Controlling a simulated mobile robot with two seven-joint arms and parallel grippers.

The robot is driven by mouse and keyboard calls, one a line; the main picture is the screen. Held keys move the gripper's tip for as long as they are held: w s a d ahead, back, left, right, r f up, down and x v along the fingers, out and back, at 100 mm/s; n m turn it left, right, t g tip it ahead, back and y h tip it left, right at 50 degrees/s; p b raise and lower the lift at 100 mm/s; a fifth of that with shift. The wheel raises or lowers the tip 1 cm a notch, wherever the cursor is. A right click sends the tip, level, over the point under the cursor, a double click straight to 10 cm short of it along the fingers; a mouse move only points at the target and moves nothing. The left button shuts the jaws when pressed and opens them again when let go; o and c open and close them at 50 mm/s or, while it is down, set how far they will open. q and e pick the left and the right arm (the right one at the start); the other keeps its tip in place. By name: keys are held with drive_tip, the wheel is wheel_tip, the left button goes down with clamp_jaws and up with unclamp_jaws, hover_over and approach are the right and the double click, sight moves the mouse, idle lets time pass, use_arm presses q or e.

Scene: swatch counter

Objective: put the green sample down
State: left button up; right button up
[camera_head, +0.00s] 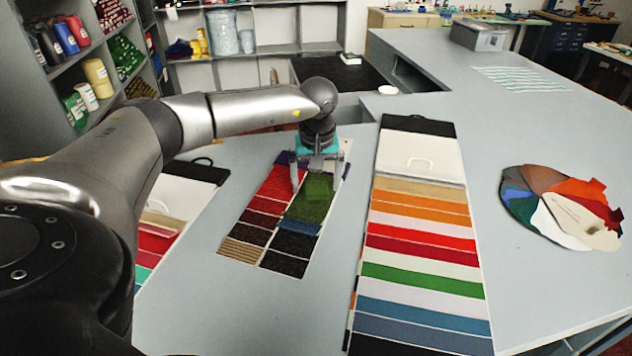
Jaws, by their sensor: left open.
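The green sample (311,205) is a dark green textured patch in the right column of a sample card (233,233) that lies on the grey counter. A smaller raised green square shows at its upper part, just below the jaws. My left gripper (318,178) is over the upper part of the card, with its jaws open and apart to either side. I cannot tell whether its fingertips touch the card. The gripper hides part of the card's top rows. My right gripper is not in view.
A long striped swatch board (420,255) lies just right of the card, and another board (160,222) is partly behind my left arm. A fan of coloured fabric swatches (565,207) lies at the right. A grey box (480,36) stands farther back. Bare counter separates the board and the fan.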

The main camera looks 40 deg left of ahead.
sight(317, 194)
use_arm(q)
wheel_tip(317, 194, up, 12)
drive_tip(key=s+d, duration=0.1)
drive_tip(key=shift+p, duration=0.45)
drive_tip(key=shift+s+d, duration=0.1)
